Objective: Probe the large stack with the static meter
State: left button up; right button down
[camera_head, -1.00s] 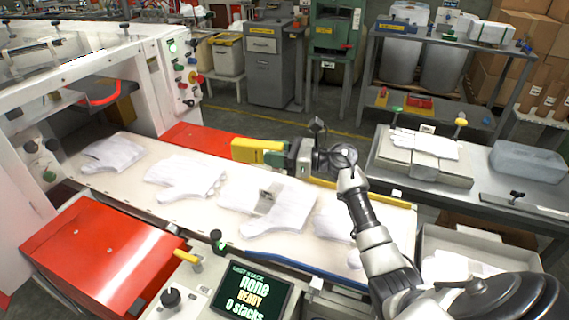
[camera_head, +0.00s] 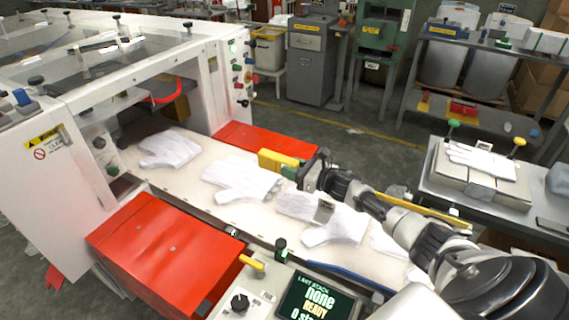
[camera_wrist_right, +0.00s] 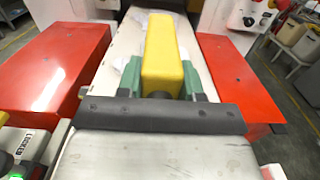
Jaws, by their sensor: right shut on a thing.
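White glove stacks lie in a row on the pale belt (camera_head: 215,205): one by the machine mouth (camera_head: 170,148), one in the middle (camera_head: 240,180), one further right (camera_head: 325,222), and one partly hidden by my right arm (camera_head: 388,243). I cannot tell for sure which is the large stack. My right gripper (camera_head: 288,170) is shut on the yellow static meter (camera_head: 277,159), held above the belt's far side, beyond the middle stack. In the right wrist view, green fingers grip the meter (camera_wrist_right: 162,50), which points along the belt and hides part of the gloves. My left gripper is out of view.
Red covers flank the belt, near (camera_head: 165,250) and far (camera_head: 262,142). The white machine housing (camera_head: 210,90) stands at the left. A display (camera_head: 315,297) reads "none" and "READY". A side table (camera_head: 440,195) at the right holds a glove on a block.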

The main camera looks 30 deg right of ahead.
jog(key=shift+f+b, duration=1.8)
jog(key=shift+f, duration=1.25)
jog(key=shift+r+p, duration=2.3)
jog(key=shift+r, duration=1.3)
